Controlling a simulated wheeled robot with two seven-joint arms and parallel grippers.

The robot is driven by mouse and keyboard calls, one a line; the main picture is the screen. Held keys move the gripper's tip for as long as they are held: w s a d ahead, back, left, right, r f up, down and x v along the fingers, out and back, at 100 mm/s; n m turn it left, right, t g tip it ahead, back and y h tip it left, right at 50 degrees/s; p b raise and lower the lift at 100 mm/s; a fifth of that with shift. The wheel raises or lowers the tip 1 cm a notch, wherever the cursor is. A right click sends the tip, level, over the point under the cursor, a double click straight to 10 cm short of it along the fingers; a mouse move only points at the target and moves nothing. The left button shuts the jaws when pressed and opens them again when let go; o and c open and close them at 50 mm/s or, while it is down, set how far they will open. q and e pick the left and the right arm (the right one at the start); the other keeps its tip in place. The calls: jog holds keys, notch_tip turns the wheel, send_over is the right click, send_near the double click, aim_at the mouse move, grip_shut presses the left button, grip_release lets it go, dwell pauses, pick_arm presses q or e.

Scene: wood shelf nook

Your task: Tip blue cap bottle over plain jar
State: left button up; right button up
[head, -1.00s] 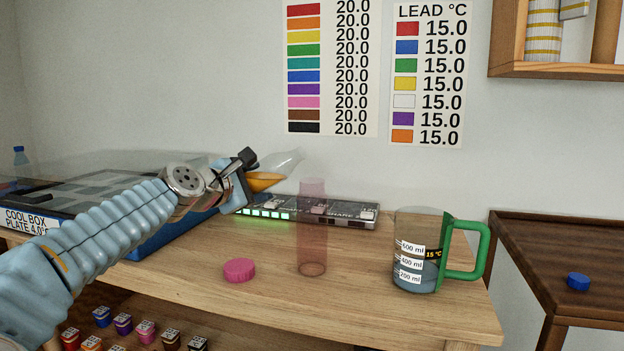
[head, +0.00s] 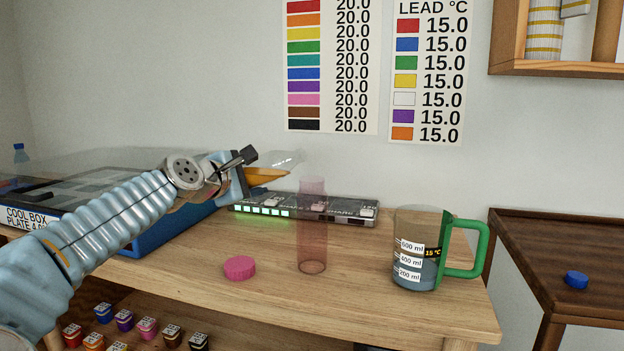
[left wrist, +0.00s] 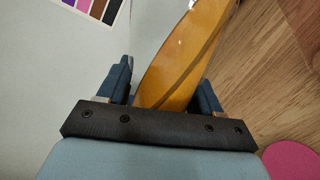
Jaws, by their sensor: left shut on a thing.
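My left gripper (head: 246,175) is shut on a clear bottle (head: 284,160) holding orange liquid. The bottle lies tilted close to level, its far end pointing right, above the table and up and left of a tall, see-through, pinkish jar (head: 312,235). The bottle also shows between the fingers (left wrist: 165,90) in the left wrist view (left wrist: 185,55). No cap shows on the bottle, though its far end is hard to make out. No stream of liquid is visible. The jar stands upright on the wooden table. A loose blue cap (head: 577,280) lies on the right side table. My right gripper is out of view.
A pink cap (head: 239,268) lies left of the jar. A green-handled measuring jug (head: 414,250) stands to its right. A lit control strip (head: 340,212) lies behind it, and a cool box plate (head: 150,235) is at left. The wooden table's (head: 360,295) front is bare.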

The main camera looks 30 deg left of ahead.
pick_arm(q)
jog(key=shift+a+r+m, duration=0.2)
jog(key=shift+m, duration=0.2)
jog(key=shift+d+r+m+y+p, duration=0.1)
jog(key=shift+r+m+y+p, duration=0.6)
jog(key=shift+r+m+p, duration=1.1)
dwell(0.7)
jog(key=shift+d+r+m+g+y+p, duration=0.2)
jog(key=shift+r+m+p, duration=0.2)
jog(key=shift+r+p, duration=0.65)
jog(key=shift+d+r+m+g+y+p, duration=0.15)
jog(key=shift+r+m+p, duration=0.25)
jog(key=shift+r+p, duration=0.6)
dwell(1.9)
jog(key=shift+r+p, duration=0.15)
jog(key=shift+p, duration=0.35)
jog(key=shift+w+d+r+m, duration=0.1)
jog(key=shift+d+r+m, duration=0.1)
jog(key=shift+r+m, duration=0.25)
